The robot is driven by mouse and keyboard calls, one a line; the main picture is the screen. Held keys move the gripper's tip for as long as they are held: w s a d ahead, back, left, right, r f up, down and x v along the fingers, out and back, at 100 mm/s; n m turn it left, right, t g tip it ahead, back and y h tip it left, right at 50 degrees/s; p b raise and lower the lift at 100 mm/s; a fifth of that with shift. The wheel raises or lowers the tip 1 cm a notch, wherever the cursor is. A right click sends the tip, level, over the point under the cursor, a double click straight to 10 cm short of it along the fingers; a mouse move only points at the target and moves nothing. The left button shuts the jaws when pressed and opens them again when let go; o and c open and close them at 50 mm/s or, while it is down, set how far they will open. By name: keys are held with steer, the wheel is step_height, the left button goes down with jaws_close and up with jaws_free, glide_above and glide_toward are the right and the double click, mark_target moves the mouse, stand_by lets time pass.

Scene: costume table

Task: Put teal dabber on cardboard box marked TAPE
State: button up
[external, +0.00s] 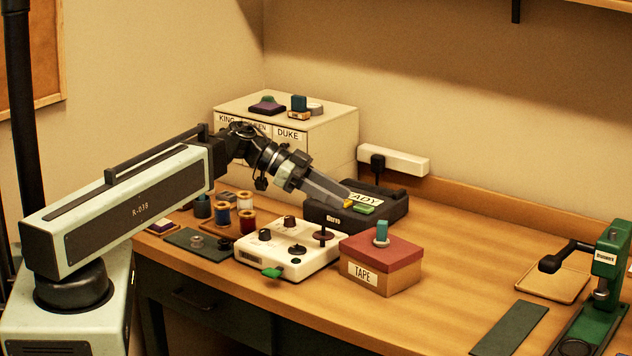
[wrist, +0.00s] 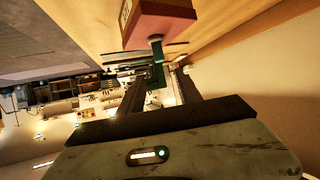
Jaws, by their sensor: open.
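The teal dabber (external: 382,230), a teal block on a pale round base, stands upright on the red lid of the cardboard box marked TAPE (external: 361,273). My gripper (external: 347,203) is open and empty, up and to the left of the dabber and apart from it in the external view. In the wrist view the box (wrist: 160,22) is at the top, with the dabber (wrist: 156,58) sticking out from its lid toward the space between my fingers (wrist: 158,85).
A white control box (external: 290,250) with knobs and a black device with a READY label (external: 325,217) stand close by. Thread spools (external: 245,201) are at the left. A drawer cabinet (external: 335,130) is behind, a green press (external: 605,262) at right.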

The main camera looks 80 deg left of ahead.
steer(key=d+f+n+g+y, duration=0.1)
steer(key=d+f+g, duration=0.3)
steer(key=d, duration=0.8)
steer(key=d+f+n+g+y, duration=0.2)
steer(key=d+f+g, duration=0.2)
steer(key=d, duration=0.8)
steer(key=d+f+n+g+y, duration=0.1)
steer(key=d+f, duration=0.4)
steer(key=d, duration=0.7)
steer(key=g+y, duration=0.1)
steer(key=g, duration=0.1)
steer(key=shift+s+d+f+n+g, duration=0.25)
steer(key=shift+s+d+n+g, duration=0.05)
steer(key=shift+s+d+g, duration=0.1)
